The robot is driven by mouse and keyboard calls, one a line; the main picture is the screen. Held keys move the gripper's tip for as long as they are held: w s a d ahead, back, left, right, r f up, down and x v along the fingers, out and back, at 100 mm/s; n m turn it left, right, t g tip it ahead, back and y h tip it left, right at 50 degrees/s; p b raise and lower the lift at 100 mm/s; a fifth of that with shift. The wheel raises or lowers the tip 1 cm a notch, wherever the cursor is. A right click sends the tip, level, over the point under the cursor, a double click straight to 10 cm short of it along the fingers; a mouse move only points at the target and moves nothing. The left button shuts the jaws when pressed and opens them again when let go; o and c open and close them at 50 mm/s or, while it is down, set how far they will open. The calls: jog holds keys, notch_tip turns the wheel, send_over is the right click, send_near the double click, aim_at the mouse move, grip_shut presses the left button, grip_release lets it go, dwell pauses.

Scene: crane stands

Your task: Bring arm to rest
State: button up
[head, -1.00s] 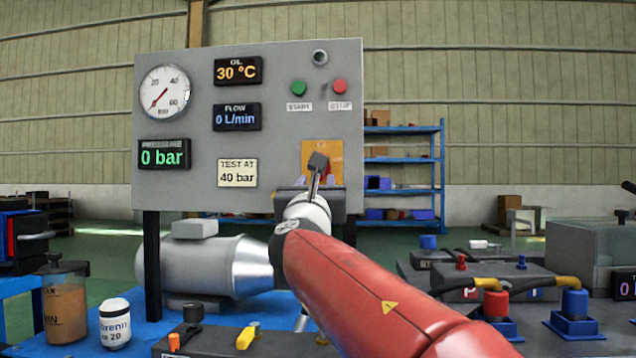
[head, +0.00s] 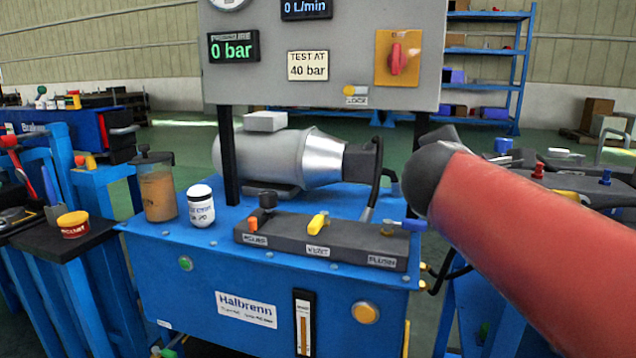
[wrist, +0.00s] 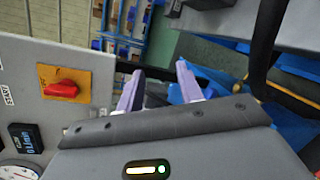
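My gripper (wrist: 158,88) shows in the wrist view with its two pale fingers apart and nothing between them. In the head view my red arm reaches in from the right, and its dark rounded joint is in front of the right end of the blue stand (head: 180,290). The gripper itself is hidden there. The grey panel (head: 270,85) carries a red rotary switch (head: 396,60) on an orange plate. The switch also shows in the wrist view (wrist: 62,90), to the left of the fingers and apart from them.
A dark valve block (head: 300,243) with orange, yellow and blue levers lies on the stand. A grey motor (head: 270,155), a brown-filled jar (head: 158,195) and a white bottle (head: 201,206) stand behind or beside it. Another bench is partly behind my arm at the right.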

jog(key=s+a+f+m+g+y+p, duration=0.3)
jog(key=s+f+m+g+y, duration=0.1)
jog(key=s+f+m, duration=0.5)
jog(key=s+a+f+m+g+y+p, duration=0.2)
jog(key=s+a+f+m+g+y, duration=0.2)
jog(key=s+f+m, duration=0.5)
jog(key=s+f, duration=0.3)
jog(key=s, duration=0.1)
jog(key=shift+s+f+p, duration=0.15)
jog(key=shift+f+p, duration=0.2)
jog(key=shift+p, duration=0.05)
